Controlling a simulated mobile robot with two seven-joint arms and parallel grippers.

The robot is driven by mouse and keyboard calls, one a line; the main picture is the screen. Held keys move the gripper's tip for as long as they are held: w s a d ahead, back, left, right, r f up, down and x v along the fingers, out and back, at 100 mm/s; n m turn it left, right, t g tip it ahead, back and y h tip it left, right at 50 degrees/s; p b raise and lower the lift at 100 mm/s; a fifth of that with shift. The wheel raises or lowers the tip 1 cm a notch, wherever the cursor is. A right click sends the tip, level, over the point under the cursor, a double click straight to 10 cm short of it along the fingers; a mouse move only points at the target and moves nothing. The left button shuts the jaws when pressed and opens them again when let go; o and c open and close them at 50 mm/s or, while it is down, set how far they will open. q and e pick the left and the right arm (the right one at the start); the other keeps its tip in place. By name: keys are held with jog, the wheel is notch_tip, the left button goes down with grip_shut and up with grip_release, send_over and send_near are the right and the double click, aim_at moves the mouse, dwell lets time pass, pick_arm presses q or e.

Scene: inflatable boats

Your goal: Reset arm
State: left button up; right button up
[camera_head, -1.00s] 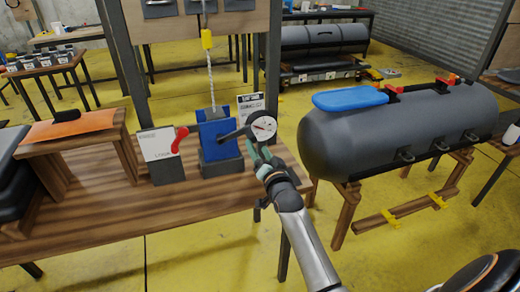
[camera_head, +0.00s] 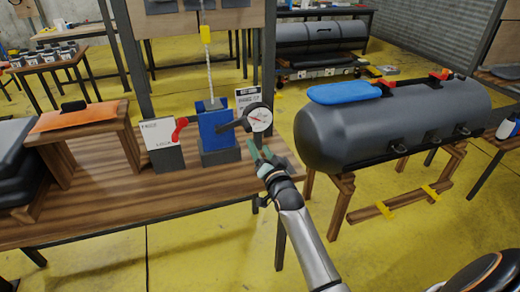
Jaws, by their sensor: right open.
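My right arm comes up from the lower right. Its gripper (camera_head: 259,158) is open and seems empty, over the right end of the wooden bench (camera_head: 120,205). Just beyond it stands a blue device in a dark base (camera_head: 216,133), with a black arm leading to a round white gauge (camera_head: 259,118). The gripper is below the gauge in the picture and looks apart from it. A red handle (camera_head: 180,128) sticks out at the device's left. My left gripper is not in view.
A white sign (camera_head: 159,135) stands left of the device. A grey inflatable tube (camera_head: 400,125) with a blue paddle-like piece (camera_head: 343,93) rests on a wooden stand at right. Yellow floor lies open between.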

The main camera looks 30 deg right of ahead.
dwell(0.6)
jog(key=s+a+f+n+g+y, duration=0.2)
jog(key=s+a+f+n, duration=0.25)
jog(key=s+f, duration=0.4)
jog(key=s+a+f+n+g+y, duration=0.25)
jog(key=s+a+f, duration=0.25)
jog(key=s+f, duration=0.3)
jog(key=s+a+f+n+g+y, duration=0.1)
jog(key=s+a+f, duration=0.3)
jog(key=s, duration=0.4)
jog(key=s+a+f+n+g, duration=0.3)
jog(key=s+a+f, duration=0.1)
jog(key=s, duration=0.4)
jog(key=shift+n+y, duration=0.3)
jog(key=shift+y, duration=0.05)
jog(key=shift+a, duration=0.1)
